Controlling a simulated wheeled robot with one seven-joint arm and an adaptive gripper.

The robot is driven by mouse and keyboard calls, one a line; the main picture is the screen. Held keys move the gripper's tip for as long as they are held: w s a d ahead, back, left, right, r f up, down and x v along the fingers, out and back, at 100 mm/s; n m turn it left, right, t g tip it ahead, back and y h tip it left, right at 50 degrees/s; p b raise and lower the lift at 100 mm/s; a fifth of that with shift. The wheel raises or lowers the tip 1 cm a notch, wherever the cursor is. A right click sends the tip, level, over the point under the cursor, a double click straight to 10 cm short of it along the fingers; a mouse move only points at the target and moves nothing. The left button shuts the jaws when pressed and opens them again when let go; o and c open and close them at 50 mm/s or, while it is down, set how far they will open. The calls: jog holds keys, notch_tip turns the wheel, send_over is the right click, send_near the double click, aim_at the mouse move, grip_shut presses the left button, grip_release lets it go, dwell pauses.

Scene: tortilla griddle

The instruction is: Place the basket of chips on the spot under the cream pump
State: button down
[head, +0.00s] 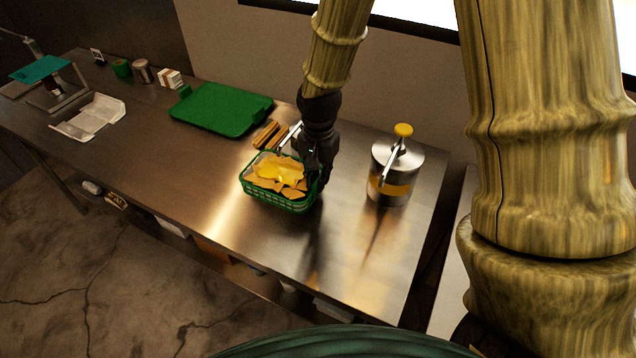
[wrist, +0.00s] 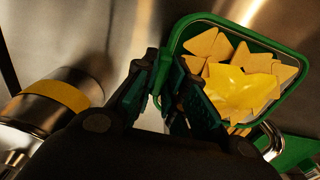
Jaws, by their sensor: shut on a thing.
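The green basket of chips (head: 283,204) is at the middle of the steel table in the head view, with yellow cream on the chips. The basket also shows at the upper right in the wrist view (wrist: 180,31). My gripper (head: 318,178) is at the basket's right side, with its fingers shut on the rim (wrist: 165,95). The cream pump (head: 391,187), a steel pot with a yellow band and yellow knob, stands right of the basket, apart from it. The pump's spout points toward the front left. Whether the basket touches the table is hard to tell.
A green tray (head: 222,108) lies behind and left of the basket. Brown sticks (head: 268,135) lie just behind the basket. The steel table (head: 340,262) is clear in front of the basket and pump.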

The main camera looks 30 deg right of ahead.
jog(key=shift+s+f+p, duration=0.1)
jog(key=shift+f+p, duration=0.2)
jog(key=shift+f, duration=0.2)
jog(key=shift+f+p, duration=0.45)
jog(key=shift+f, duration=0.75)
jog(key=shift+f, duration=0.1)
jog(key=c, duration=1.5)
grip_release()
jog(key=shift+o, duration=0.2)
jog(key=shift+r+b, duration=1.8)
jog(key=shift+r, duration=4.3)
